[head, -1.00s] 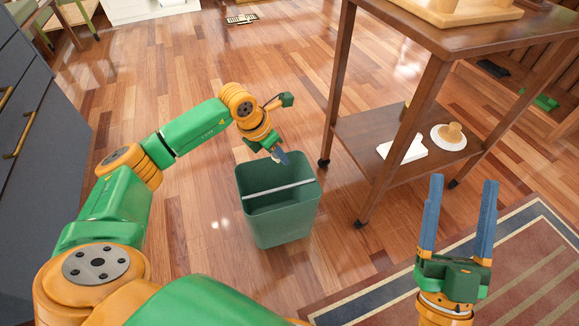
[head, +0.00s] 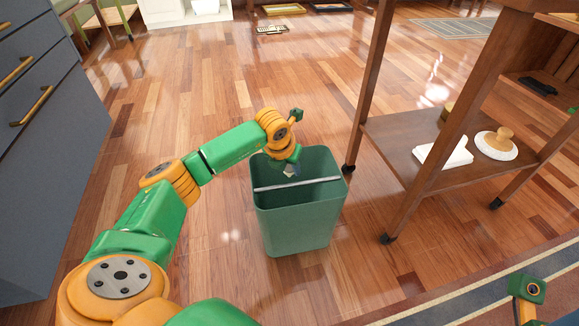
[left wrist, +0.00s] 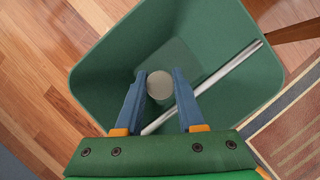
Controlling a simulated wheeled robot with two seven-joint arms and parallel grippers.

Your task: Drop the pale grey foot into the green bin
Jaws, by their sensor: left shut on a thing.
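The green bin (head: 300,225) stands on the wood floor in the middle of the head view, and its inside (left wrist: 100,75) fills much of the left wrist view. My left gripper (head: 290,169) reaches down over the bin's opening. In the left wrist view its blue fingers (left wrist: 160,88) are shut on the pale grey foot (left wrist: 159,85), a round disc seen from its end. The bin's floor shows beyond it. My right gripper's fingers are out of view; only a green and orange part of that wrist shows at the lower right.
A grey rod (head: 298,184) runs across the bin, also in the left wrist view (left wrist: 215,80). Dark drawers (head: 45,150) stand at left.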

